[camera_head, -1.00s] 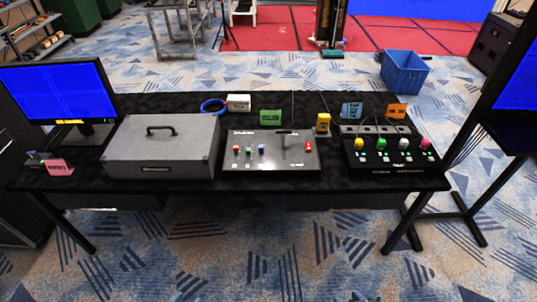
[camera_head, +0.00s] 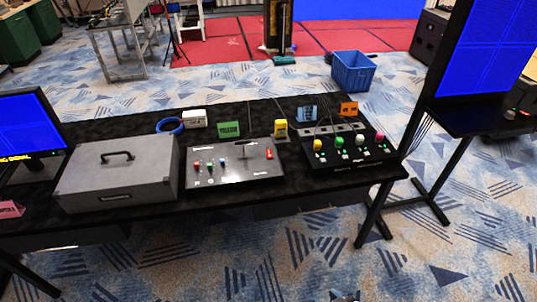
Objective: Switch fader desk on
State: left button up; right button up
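A black desk unit with yellow, green, white and pink knobs (camera_head: 350,152) stands at the right end of the black table. It looks like the fader desk; its label is too small to read. Small green lights show below the knobs. A grey control panel (camera_head: 234,166) with small coloured knobs, a lever and a red switch is left of it. I cannot make out a power switch on the black unit. Neither gripper can be made out; only a small dark sliver shows at the bottom edge, and I cannot tell what it is.
A grey case (camera_head: 118,174) and a monitor (camera_head: 32,125) stand on the table's left. Coloured cards, including a green card (camera_head: 229,129), stand behind the panels. A tall screen stand (camera_head: 430,178) is close to the table's right end. Carpet in front is clear.

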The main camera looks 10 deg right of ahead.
grip_shut()
dwell(1.7)
